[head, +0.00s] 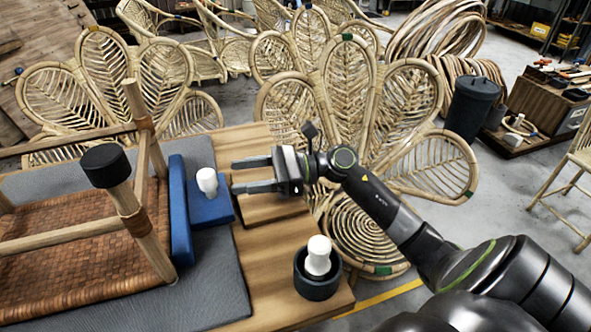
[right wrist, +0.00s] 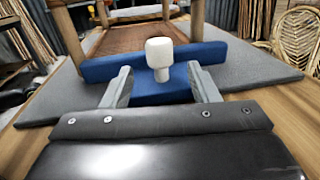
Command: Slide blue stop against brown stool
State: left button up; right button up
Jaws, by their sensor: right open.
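The blue stop (head: 211,208) has an upright wall, a flat base and a white knob (head: 207,181) on the base. It lies on the grey mat, and its wall stands along the right side of the brown stool (head: 80,240). I cannot tell whether they touch. The stool lies overturned, with its woven seat down and its legs up. My right gripper (head: 234,175) is open and empty, to the right of the knob and pointing at it. In the right wrist view the knob stands between and beyond the open fingers (right wrist: 162,88). My left gripper is not in view.
A dark cup (head: 317,278) with a white knob stands at the table's front right. A grey mat (head: 210,285) covers the table's left part. Rattan chairs (head: 345,80) stand close behind the table. Bare wood (head: 265,245) lies between the stop and the cup.

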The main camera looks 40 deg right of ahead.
jog(key=v, duration=1)
